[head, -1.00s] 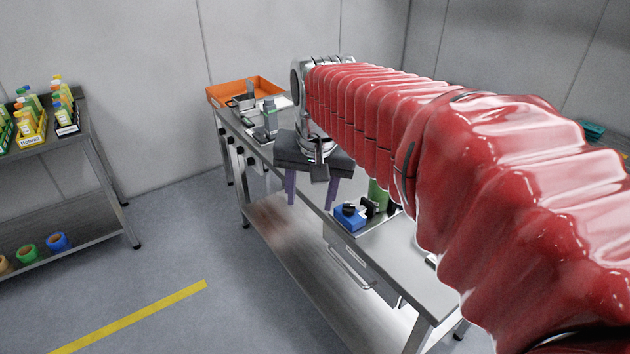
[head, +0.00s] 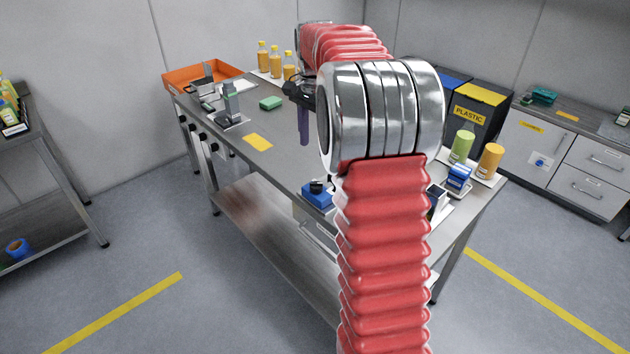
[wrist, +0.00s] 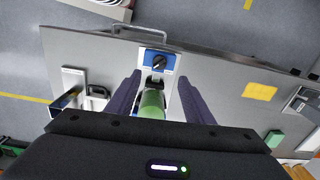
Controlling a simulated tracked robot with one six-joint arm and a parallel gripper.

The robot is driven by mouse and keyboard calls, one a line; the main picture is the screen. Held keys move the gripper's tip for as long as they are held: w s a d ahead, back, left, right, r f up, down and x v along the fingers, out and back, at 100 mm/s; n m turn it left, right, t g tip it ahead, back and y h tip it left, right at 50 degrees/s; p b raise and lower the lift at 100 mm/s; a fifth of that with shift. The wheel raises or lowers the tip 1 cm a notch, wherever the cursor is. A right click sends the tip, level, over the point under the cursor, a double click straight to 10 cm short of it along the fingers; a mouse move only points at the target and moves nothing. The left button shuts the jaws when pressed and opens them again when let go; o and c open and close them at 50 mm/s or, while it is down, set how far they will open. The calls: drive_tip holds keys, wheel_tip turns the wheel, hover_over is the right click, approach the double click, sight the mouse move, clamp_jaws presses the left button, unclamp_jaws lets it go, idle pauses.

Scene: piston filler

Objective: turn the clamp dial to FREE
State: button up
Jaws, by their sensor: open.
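The clamp dial is a black knob (wrist: 159,62) on a blue block near the table's front edge. In the head view the blue block with its dark knob (head: 317,194) sits just left of my red arm. My gripper (wrist: 157,78) is open, its two purple fingers apart and pointing down over the table. The dial shows just past the fingertips in the wrist view, apart from them. In the head view one purple finger of my gripper (head: 303,141) shows above the table, behind the dial; the rest is hidden by my arm. The dial's markings are too small to read.
A green cylinder (wrist: 152,104) shows between the fingers in the wrist view. A blue item (head: 458,178), green bottle (head: 462,146) and orange bottle (head: 490,161) stand at the right. An orange tray (head: 172,81) is at the far left. The table near the yellow label (head: 257,142) is clear.

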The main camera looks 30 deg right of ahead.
sight(316, 185)
drive_tip(key=shift+w+d+f+m, duration=0.2)
drive_tip(key=shift+d+f+m, duration=0.15)
drive_tip(key=shift+d, duration=0.25)
wheel_tip(316, 185, down, 14)
drive_tip(key=shift+r, duration=0.1)
idle(0.5)
drive_tip(key=shift+c, duration=0.2)
drive_tip(key=c, duration=0.9)
drive_tip(key=shift+a, duration=0.2)
drive_tip(key=shift+c, duration=0.5)
drive_tip(key=shift+d, duration=0.1)
